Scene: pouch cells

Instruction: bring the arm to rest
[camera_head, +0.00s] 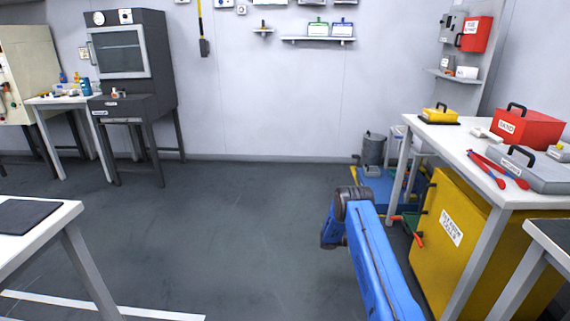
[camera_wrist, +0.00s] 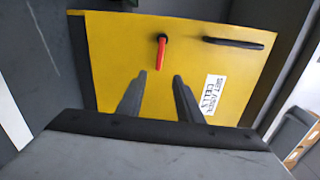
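My blue arm (camera_head: 372,255) reaches up from the bottom right in the head view, with its dark joint near the middle of the floor. The gripper itself cannot be made out there. In the wrist view my gripper (camera_wrist: 159,75) shows two grey fingers standing apart with nothing between them. They point toward a yellow cabinet (camera_wrist: 112,50) with a red handle (camera_wrist: 161,52), a black bar and a white label. I see no contact with the cabinet, but the exact distance cannot be told.
The yellow cabinet (camera_head: 460,205) stands under the right-hand white table (camera_head: 455,135), which holds a red SAND box (camera_head: 528,128), a grey case and red tongs. A white table (camera_head: 62,212) is at left. A dark oven (camera_head: 128,60) stands at back left. The middle floor is clear.

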